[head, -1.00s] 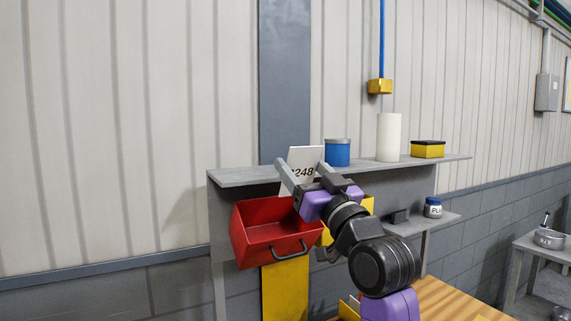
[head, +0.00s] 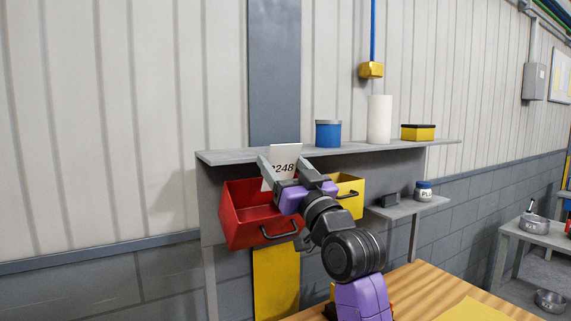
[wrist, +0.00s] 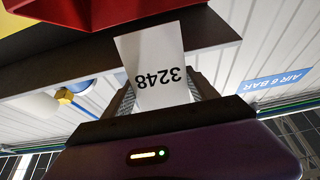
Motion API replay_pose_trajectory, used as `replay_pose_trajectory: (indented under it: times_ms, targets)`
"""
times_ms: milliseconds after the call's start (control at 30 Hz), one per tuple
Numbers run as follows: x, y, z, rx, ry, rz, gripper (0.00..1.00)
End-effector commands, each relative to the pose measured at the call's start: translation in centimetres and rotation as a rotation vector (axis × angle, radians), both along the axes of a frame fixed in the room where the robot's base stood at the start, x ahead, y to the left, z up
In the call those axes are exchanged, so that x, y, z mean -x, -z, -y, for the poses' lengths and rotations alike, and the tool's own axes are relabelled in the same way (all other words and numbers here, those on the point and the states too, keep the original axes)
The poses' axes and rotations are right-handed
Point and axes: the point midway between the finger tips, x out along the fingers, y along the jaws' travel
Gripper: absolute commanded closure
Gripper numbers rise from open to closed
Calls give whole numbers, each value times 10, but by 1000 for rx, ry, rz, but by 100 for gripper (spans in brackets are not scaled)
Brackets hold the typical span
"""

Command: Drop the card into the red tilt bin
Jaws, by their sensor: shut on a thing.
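The white card (head: 285,158) with the number 3248 stands upright between the fingers of my gripper (head: 278,168). The card also shows in the wrist view (wrist: 160,55), where the number appears upside down. My gripper is shut on the card. The red tilt bin (head: 240,232) hangs on the shelf unit, tipped open with its black handle at the front. The card and fingertips appear at the bin's right rear in the head view, and I cannot tell if they are over its opening. In the wrist view the red bin (wrist: 110,15) lies at the top, near the card.
A yellow bin (head: 350,189) sits right of the red one, partly behind my arm. The grey shelf top (head: 225,156) holds a blue can (head: 328,133), a white cylinder (head: 379,120) and a yellow box (head: 418,132). A lower ledge holds a jar (head: 424,191). A wooden table (head: 410,285) is at front right.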

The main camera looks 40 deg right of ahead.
Motion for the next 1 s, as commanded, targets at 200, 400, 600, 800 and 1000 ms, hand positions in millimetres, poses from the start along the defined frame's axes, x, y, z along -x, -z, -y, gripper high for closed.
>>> replay_pose_trajectory:
  times_ms: [200,400,600,800,1000]
  targets:
    - [-9,15,2,0,-1,0,71]
    - [-18,27,5,-1,0,0,71]
    - [-26,39,7,0,-1,-1,71]
    - [-32,46,9,0,0,0,71]
    - [-35,49,10,1,0,0,71]
